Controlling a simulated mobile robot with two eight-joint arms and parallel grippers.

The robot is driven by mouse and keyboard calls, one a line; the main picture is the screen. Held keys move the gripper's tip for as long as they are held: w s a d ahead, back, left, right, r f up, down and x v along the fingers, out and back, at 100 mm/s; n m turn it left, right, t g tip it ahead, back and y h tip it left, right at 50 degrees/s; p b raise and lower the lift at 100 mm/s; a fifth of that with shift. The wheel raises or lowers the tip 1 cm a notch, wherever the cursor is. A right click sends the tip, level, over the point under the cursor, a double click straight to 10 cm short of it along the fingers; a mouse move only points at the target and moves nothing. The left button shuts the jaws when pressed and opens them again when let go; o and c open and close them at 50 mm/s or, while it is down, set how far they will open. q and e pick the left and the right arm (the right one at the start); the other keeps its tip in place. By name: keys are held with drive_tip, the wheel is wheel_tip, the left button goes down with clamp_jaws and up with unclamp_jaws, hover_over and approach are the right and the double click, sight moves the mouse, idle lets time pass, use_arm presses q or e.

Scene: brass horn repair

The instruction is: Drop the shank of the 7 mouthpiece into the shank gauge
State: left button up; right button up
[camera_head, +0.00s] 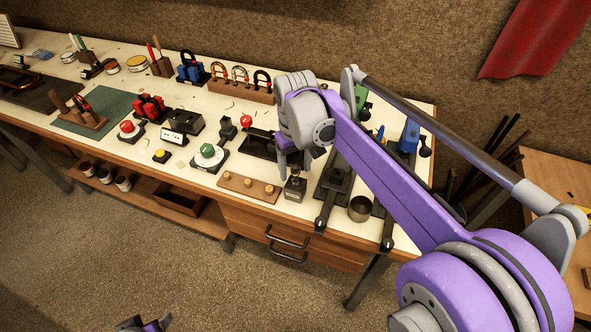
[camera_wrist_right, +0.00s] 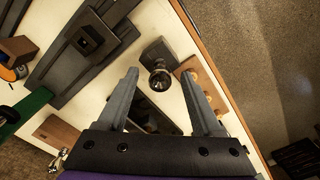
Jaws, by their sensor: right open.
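My right gripper (camera_head: 291,160) points down over the front of the bench. In the right wrist view its two fingers (camera_wrist_right: 160,75) are apart with nothing between their pads. A dark, shiny, round cup, which looks like a mouthpiece (camera_wrist_right: 160,80), shows between the fingertips. It stands at a small dark block (camera_wrist_right: 154,50), which looks like the shank gauge; the block also shows in the head view (camera_head: 295,190). I cannot see whether the shank is inside it, nor read any number. My left gripper (camera_head: 145,325) is at the bottom edge, away from the bench, partly cut off.
A wooden strip with several pale round pegs (camera_head: 235,183) lies left of the dark block. A metal cup (camera_head: 359,208) and dark rails (camera_head: 335,185) are to the right. A green-topped dial (camera_head: 208,154) and other tools crowd the bench behind. The bench's front edge is close.

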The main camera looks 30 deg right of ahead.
wheel_tip(320, 180, up, 9)
drive_tip(key=shift+r+p, duration=0.1)
drive_tip(key=shift+p, duration=0.2)
idle(0.5)
